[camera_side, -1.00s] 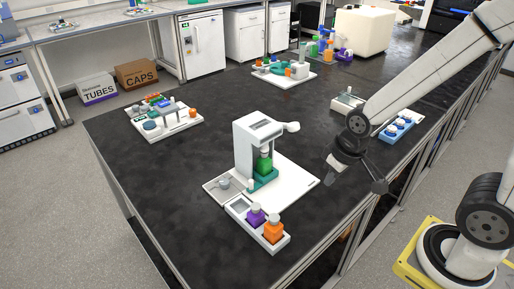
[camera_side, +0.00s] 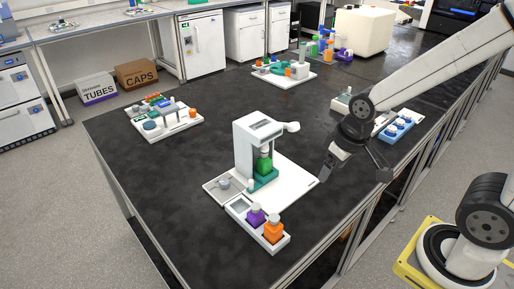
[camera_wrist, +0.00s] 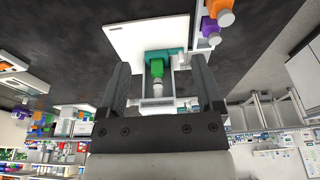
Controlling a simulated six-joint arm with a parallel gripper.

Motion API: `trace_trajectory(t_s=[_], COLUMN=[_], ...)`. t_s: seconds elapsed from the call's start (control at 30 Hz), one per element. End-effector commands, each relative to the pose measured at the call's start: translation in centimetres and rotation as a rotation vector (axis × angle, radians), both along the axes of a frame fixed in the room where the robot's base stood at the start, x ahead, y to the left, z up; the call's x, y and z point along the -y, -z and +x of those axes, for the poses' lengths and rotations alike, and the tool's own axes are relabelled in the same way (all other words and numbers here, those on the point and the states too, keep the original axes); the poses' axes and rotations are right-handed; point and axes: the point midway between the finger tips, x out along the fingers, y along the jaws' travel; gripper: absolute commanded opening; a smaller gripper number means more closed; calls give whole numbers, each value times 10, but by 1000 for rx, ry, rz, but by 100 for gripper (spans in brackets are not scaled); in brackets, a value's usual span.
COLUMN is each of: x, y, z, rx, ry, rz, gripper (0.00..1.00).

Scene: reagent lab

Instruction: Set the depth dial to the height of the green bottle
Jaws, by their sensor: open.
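The green bottle (camera_side: 264,164) stands in the teal holder (camera_side: 262,179) under the head of a white device (camera_side: 258,132) on a white base plate (camera_side: 295,187). A small knob (camera_side: 224,183) sits on the base's left corner and a white lever-like part (camera_side: 292,127) sticks out at the device's upper right; I cannot tell which is the depth dial. My gripper (camera_side: 357,176) is open and empty, right of the base plate and above the bench. In the wrist view the green bottle (camera_wrist: 157,70) appears between the open fingers (camera_wrist: 162,82), some way beyond them.
A white tray in front (camera_side: 238,214) holds a purple bottle (camera_side: 256,215) and an orange bottle (camera_side: 273,230). A blue rack with white caps (camera_side: 397,128) is behind my gripper. More trays stand at the back and left.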

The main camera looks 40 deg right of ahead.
Motion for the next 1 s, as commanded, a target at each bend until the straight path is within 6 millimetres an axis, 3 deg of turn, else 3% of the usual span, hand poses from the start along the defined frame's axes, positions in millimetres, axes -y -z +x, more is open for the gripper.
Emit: trace_trajectory(t_s=[0.27,0.57,0.87,1.0], x=[0,-4,-10,-16], y=[-21,-28,-37,-43], z=[2,26,66,97], rx=[2,-16,-41,-60], ry=[0,11,31,45], rz=[0,5,11,17], gripper=[84,84,84,84])
